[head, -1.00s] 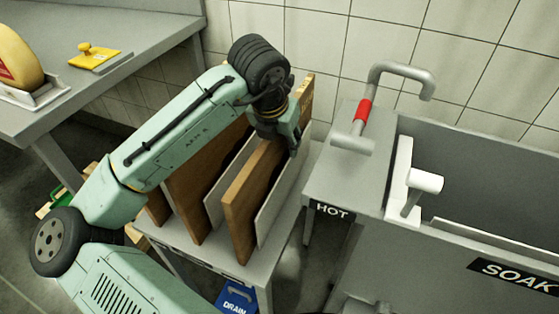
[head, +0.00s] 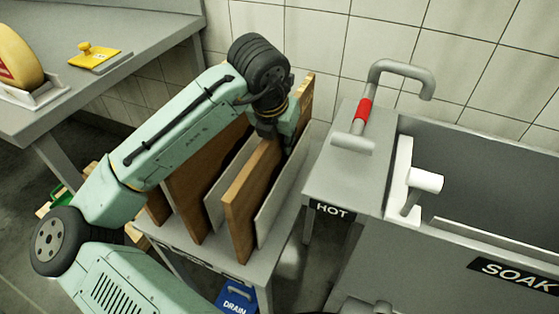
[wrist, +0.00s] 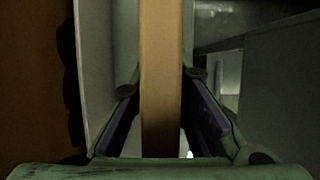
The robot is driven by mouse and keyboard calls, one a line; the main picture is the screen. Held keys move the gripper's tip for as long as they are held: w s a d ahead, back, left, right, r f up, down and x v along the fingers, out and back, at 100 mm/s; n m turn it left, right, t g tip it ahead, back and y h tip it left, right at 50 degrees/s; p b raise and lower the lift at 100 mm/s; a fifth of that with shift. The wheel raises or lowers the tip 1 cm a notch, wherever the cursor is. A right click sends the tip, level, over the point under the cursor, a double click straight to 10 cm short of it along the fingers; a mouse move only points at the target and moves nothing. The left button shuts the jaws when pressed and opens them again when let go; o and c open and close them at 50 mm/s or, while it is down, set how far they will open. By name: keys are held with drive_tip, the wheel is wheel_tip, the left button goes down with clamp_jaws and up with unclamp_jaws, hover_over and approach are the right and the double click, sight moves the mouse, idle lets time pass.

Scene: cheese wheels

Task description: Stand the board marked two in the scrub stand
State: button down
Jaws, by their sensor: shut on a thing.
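A brown wooden board (head: 247,205) stands on edge in a grey rack with upright plates, its near edge facing me. My gripper (head: 284,143) is over the board's upper far part. In the wrist view my gripper (wrist: 160,82) has one finger on each side of the board's edge (wrist: 161,45), shut on it. No number mark shows on this board. Grey divider plates (head: 279,190) stand close on both sides of it. I cannot tell from the rack's label whether it is the scrub stand.
More wooden boards (head: 196,200) stand to the left in the same rack, partly behind my arm. A grey sink marked SOAK (head: 470,250) is on the right, with a HOT label and a red-banded pipe (head: 363,110). A blue DRAIN sign (head: 236,297) is low in front.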

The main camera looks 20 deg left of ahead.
drive_tip(key=shift+r, duration=0.15)
idle(0.5)
wheel_tip(320, 180, up, 20)
drive_tip(key=p, duration=0.2)
drive_tip(key=shift+p, duration=0.4)
idle(0.4)
